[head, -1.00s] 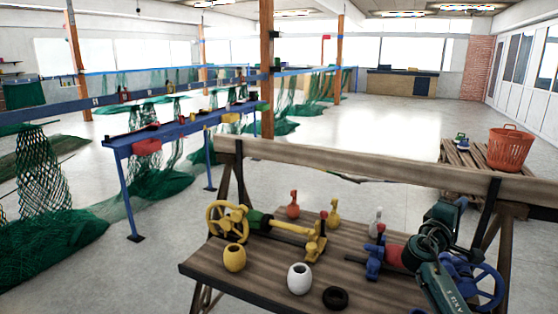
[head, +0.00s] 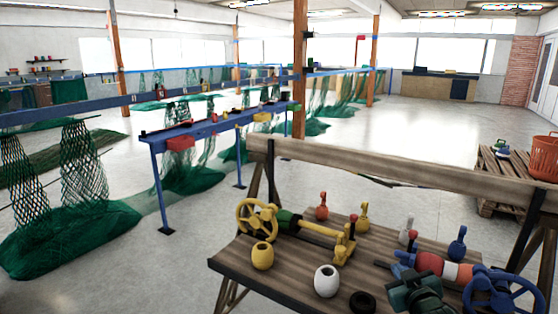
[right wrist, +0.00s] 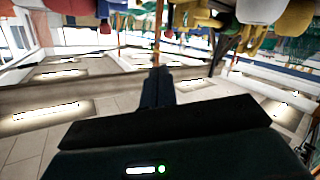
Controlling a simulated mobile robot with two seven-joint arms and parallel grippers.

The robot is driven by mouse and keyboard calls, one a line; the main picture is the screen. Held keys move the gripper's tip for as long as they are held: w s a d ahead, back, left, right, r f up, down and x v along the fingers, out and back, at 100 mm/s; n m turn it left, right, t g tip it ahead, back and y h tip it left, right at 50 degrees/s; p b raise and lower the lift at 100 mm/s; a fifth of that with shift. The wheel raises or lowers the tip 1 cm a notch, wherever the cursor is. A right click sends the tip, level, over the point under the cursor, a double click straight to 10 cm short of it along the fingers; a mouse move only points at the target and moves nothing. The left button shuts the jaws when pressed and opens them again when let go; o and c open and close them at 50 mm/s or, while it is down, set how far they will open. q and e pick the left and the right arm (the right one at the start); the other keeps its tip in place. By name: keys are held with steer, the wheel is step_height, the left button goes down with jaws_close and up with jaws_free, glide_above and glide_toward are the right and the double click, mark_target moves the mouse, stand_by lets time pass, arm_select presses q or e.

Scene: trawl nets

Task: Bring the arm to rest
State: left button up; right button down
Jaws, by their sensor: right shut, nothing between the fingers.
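My right gripper (right wrist: 157,82) shows in the right wrist view as dark fingers close together, shut with nothing between them. In the head view a dark green part of my right arm (head: 418,292) is at the lower right, in front of the wooden bench (head: 235,262) and just left of a blue handwheel. In the wrist view the room looks upside down, with bench items along the top edge. My left gripper is in neither view.
A blue rack (head: 190,131) with green nets stands left.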

steer(key=s+a+f+g+y, duration=0.1)
steer(key=s+a+f, duration=0.3)
steer(key=s+f, duration=0.25)
steer(key=s+a+f+g+y, duration=0.1)
steer(key=s+a+f, duration=0.35)
steer(key=s, duration=0.35)
steer(key=s+a+f+g, duration=0.1)
steer(key=s+a+f, duration=0.1)
steer(key=s, duration=0.7)
steer(key=s+a+f+g+y, duration=0.1)
steer(key=s+a, duration=0.3)
steer(key=s, duration=0.5)
steer(key=shift+a+f+m+g+y, duration=0.3)
steer(key=shift+f+g, duration=0.2)
steer(key=shift+f, duration=0.05)
